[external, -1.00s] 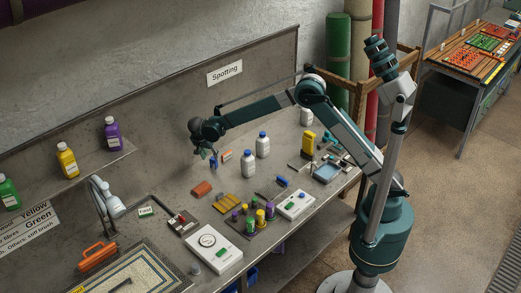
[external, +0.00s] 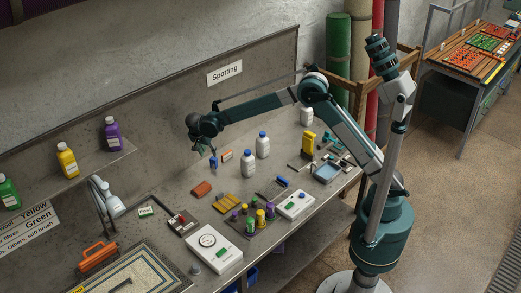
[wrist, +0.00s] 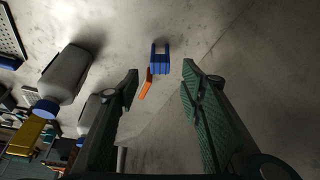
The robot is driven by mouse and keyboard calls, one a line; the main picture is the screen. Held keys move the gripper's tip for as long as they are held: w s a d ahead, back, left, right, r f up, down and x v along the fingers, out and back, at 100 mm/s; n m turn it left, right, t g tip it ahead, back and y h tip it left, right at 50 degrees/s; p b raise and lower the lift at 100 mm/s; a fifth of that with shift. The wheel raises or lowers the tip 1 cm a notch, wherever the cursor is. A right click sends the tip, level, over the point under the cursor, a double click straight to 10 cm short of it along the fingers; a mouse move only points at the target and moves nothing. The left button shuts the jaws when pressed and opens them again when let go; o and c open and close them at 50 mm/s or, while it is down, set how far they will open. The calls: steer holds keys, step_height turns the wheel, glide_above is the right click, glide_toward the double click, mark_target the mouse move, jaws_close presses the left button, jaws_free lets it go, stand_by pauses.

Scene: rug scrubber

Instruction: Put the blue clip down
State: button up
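The blue clip (external: 213,162) appears to stand upright on the grey bench, just below my gripper (external: 203,152) in the external view. In the wrist view, the blue clip (wrist: 160,58) lies just beyond and between my fingertips. My gripper (wrist: 160,68) has its two green fingers spread apart, with bare space between them and nothing held. The clip looks apart from both fingers.
A small orange piece (wrist: 146,84) shows near the left finger. White bottles with blue caps (external: 248,163) stand to the right of the clip. A reddish-brown block (external: 202,188) lies in front. The bench (external: 165,185) to the left is fairly clear.

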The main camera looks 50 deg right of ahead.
stand_by(0.3)
steer(key=s+d+r+n+t+y, duration=0.2)
steer(key=s+d+r+n, duration=0.4)
steer(key=s+d+r, duration=1.45)
steer(key=s+d+r+n+t+y, duration=0.1)
steer(key=s+d+r+n, duration=0.25)
steer(key=s+d, duration=0.8)
steer(key=s+d+f+n+t, duration=0.1)
steer(key=s+f+n, duration=0.1)
steer(key=s, duration=0.7)
steer(key=s+d+f+n+t+y, duration=0.1)
steer(key=s+d+f+n, duration=0.1)
steer(key=s+f, duration=0.3)
steer(key=shift+s+d+t, duration=0.2)
steer(key=shift+s+t, duration=0.1)
steer(key=shift+s, duration=1.9)
step_height(320, 180, down, 18)
steer(key=b, duration=1.8)
steer(key=shift+f, duration=0.25)
